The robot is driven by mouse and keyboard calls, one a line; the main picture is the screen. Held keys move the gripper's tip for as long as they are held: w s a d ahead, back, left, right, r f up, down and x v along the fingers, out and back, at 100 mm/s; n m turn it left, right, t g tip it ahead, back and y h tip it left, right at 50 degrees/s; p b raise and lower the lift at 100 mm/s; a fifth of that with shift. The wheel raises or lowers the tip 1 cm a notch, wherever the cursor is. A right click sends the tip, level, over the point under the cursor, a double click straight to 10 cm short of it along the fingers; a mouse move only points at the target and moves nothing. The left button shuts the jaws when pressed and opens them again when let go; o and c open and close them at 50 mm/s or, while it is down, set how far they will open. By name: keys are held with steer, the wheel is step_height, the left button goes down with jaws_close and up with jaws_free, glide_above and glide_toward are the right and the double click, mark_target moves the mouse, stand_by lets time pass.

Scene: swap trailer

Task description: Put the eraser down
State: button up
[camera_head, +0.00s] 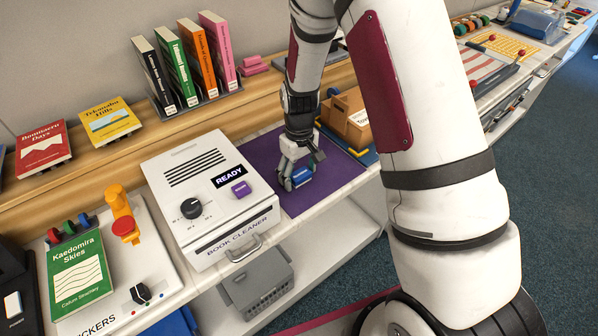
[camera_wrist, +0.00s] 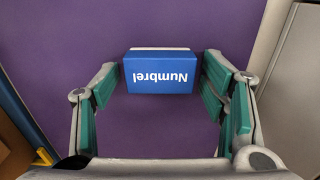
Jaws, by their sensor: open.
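The eraser is a small blue block (camera_wrist: 160,75) with "Numbrel" on its sleeve and a pale end. It rests on the purple mat (camera_wrist: 60,40) between the fingertips of my gripper (camera_wrist: 162,85), with a gap to the finger on each side. My gripper is open around it. In the head view the blue eraser (camera_head: 302,177) shows partly behind my gripper (camera_head: 298,178), low over the purple mat (camera_head: 265,150).
A white book cleaner (camera_head: 212,205) stands left of the mat. A wooden box (camera_head: 345,118) stands at the mat's right. A rack of upright books (camera_head: 200,100) is behind. The mat around the eraser is clear.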

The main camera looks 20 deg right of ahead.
mark_target(299, 172)
step_height(299, 172, up, 12)
steer(key=s+r+m+t, duration=0.2)
steer(key=s+r, duration=0.9)
steer(key=r, duration=0.4)
steer(key=s+r+m+t, duration=0.1)
steer(key=s+r, duration=0.3)
steer(key=s, duration=1.1)
steer(key=shift+d+r+m+t, duration=0.15)
steer(key=shift+d+m+t, duration=0.15)
steer(key=shift+t, duration=0.4)
